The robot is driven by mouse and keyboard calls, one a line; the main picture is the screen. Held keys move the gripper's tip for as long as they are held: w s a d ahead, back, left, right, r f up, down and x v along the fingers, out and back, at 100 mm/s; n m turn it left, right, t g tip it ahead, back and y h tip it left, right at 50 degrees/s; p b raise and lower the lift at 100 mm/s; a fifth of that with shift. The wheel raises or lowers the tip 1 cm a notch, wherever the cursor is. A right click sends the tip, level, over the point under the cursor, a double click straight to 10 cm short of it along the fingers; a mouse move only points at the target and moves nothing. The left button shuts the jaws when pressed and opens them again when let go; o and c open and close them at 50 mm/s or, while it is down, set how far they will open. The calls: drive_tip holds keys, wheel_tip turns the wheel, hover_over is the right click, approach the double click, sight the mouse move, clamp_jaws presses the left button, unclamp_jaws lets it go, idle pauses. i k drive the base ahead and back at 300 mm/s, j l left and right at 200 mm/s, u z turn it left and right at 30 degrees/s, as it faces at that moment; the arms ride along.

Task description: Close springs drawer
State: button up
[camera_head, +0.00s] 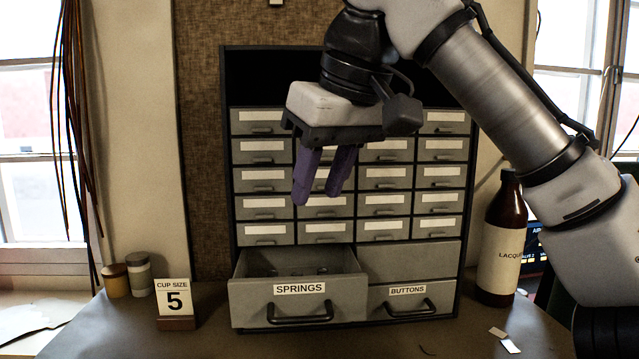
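The springs drawer (245,302) is a wide grey drawer at the bottom left of the parts cabinet (228,150). It is pulled out, with its inside showing and a few small dark pieces in it. Its front bears a "SPRINGS" label and a black bar handle (300,318). My gripper (317,198) hangs above the drawer, in front of the small drawers, with its purple fingers pointing down. The fingers look a little apart, with nothing seen between them. They do not appear to touch the drawer.
The buttons drawer (385,308) sits shut at the lower right. A brown lacquer bottle (503,240) stands right of the cabinet. A "CUP SIZE 5" card (174,298) and two small jars (138,272) stand at left. The bench front (400,342) is mostly clear, with pale scraps at right.

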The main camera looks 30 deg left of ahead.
sight(257, 301)
drive_tip(key=k+j, duration=0.85)
drive_tip(key=j, duration=0.15)
